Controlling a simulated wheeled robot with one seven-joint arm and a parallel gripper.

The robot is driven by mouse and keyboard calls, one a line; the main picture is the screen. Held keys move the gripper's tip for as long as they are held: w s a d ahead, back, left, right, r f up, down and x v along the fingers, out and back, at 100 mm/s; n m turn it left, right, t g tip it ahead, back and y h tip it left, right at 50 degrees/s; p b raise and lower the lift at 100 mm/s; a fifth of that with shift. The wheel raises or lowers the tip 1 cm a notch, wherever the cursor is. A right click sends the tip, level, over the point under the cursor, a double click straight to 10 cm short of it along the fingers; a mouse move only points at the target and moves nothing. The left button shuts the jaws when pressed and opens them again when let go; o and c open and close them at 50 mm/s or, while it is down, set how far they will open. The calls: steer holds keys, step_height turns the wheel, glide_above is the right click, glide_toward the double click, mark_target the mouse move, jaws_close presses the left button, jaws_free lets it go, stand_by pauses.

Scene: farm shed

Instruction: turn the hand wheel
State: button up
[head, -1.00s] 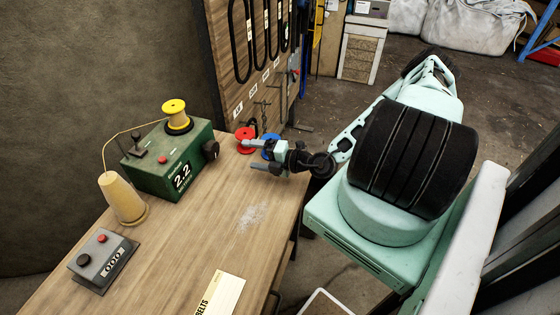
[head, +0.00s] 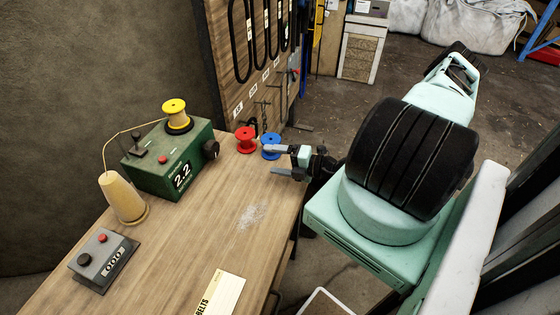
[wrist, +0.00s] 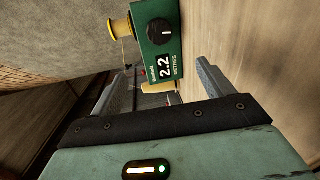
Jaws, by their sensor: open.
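The hand wheel is a black round knob (head: 211,149) on the right end of a green winding box (head: 160,178) marked 2.2. In the wrist view the wheel (wrist: 160,32) faces me near the top centre, with a light mark on its face, above the display on the green box (wrist: 163,62). My gripper (head: 271,160) is open and empty above the bench's far right edge, to the right of the wheel and well apart from it. Its two fingers point left towards the box. In the wrist view the fingers (wrist: 163,78) stand wide apart.
A yellow spool (head: 176,112) sits on the box, its thread running to a cream cone (head: 122,198). A red spool (head: 246,140) and a blue spool (head: 271,146) stand near my gripper. A grey button box (head: 103,260) is at front left.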

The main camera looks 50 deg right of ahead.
steer(key=shift+s+d, duration=0.2)
steer(key=shift+s, duration=0.3)
stand_by(0.7)
